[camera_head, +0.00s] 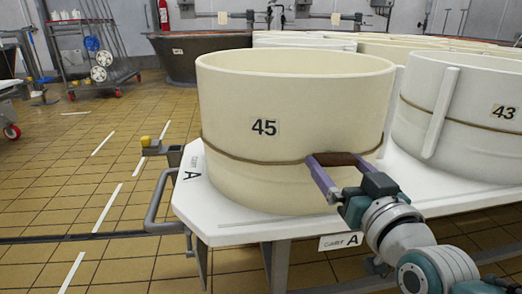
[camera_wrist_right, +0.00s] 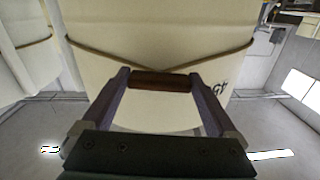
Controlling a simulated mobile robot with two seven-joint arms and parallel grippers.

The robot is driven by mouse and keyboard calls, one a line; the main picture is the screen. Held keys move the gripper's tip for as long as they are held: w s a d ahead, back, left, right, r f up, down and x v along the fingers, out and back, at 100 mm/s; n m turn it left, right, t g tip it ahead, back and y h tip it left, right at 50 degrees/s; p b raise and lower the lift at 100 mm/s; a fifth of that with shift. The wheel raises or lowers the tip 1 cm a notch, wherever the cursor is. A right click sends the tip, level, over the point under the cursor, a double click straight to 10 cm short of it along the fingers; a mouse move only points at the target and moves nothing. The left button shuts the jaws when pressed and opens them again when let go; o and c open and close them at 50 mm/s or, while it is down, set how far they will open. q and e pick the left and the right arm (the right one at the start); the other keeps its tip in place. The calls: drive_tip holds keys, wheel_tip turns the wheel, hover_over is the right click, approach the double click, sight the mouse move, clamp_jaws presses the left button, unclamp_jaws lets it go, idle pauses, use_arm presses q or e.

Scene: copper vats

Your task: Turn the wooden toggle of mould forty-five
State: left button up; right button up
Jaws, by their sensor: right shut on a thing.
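Mould forty-five (camera_head: 293,110) is a large cream tub with a black "45" label, standing upright on a white table (camera_head: 262,218). A thin brown cord (camera_head: 250,159) runs around its lower half. The wooden toggle (camera_head: 340,159) is a short dark brown bar on the cord at the tub's front right. My right gripper (camera_head: 333,163) is shut on the toggle, one purple finger at each end. In the right wrist view the toggle (camera_wrist_right: 160,80) lies level between the fingers, with the cord rising to both sides behind it. My left gripper is not in view.
Mould 43 (camera_head: 465,110) stands close on the right, with more white moulds behind. A dark vat (camera_head: 190,58) stands at the back left. The table has a grey handle (camera_head: 160,205) on its left. The tiled floor on the left is mostly clear.

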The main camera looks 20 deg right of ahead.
drive_tip(key=m, duration=0.4)
drive_tip(key=shift+p, duration=0.4)
drive_tip(key=m, duration=0.4)
drive_tip(key=shift+a+m, duration=0.1)
drive_tip(key=shift+m, duration=0.2)
drive_tip(key=m, duration=0.4)
drive_tip(key=shift+r, duration=0.1)
drive_tip(key=shift+a+r+m+b, duration=0.1)
drive_tip(key=shift+m+b, duration=0.25)
drive_tip(key=shift+m, duration=1.95)
drive_tip(key=o, duration=1)
